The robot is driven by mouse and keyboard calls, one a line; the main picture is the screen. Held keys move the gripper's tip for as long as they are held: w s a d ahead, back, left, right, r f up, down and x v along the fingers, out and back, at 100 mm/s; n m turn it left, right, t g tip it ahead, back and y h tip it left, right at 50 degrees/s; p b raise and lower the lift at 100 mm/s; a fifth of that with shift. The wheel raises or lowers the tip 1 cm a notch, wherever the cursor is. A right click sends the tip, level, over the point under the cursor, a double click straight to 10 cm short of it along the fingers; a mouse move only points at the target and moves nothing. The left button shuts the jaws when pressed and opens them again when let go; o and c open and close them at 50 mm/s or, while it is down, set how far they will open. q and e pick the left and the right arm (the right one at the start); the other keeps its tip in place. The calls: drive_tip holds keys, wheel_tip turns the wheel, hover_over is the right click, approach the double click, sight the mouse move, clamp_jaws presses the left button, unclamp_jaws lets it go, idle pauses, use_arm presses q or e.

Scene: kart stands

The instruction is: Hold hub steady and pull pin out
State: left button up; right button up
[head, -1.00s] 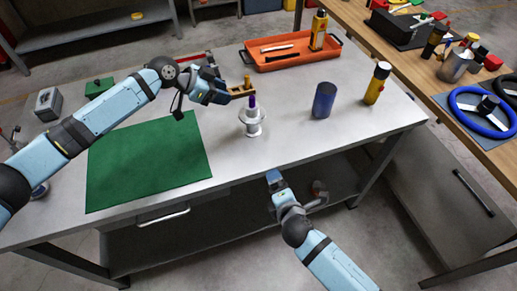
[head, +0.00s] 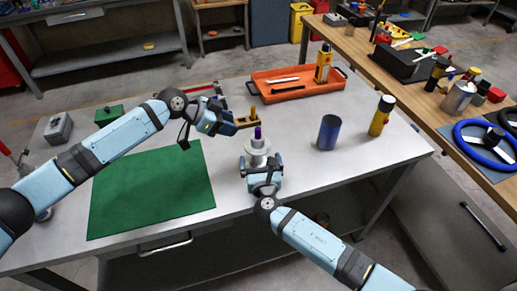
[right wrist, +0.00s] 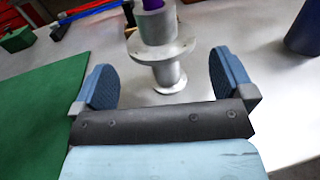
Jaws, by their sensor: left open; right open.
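The grey flanged hub (head: 257,149) stands upright on the metal table; it fills the upper middle of the right wrist view (right wrist: 162,45). The purple pin (head: 258,132) sticks up from its top, and its lower part shows at the top edge of the right wrist view (right wrist: 152,4). My left gripper (head: 252,117) is open just above the pin, apart from it as far as I can tell. My right gripper (head: 262,161) is open at the near side of the hub. In the right wrist view its blue fingers (right wrist: 165,78) stand apart on either side, not touching the hub.
A green mat (head: 150,190) lies to the left. A dark blue cylinder (head: 328,132) and a yellow-and-black bottle (head: 381,116) stand to the right. An orange tray (head: 291,92) lies behind. The table between hub and blue cylinder is clear.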

sight(258, 148)
drive_tip(key=w, duration=0.6)
drive_tip(key=shift+a, duration=0.35)
drive_tip(key=shift+s, duration=0.1)
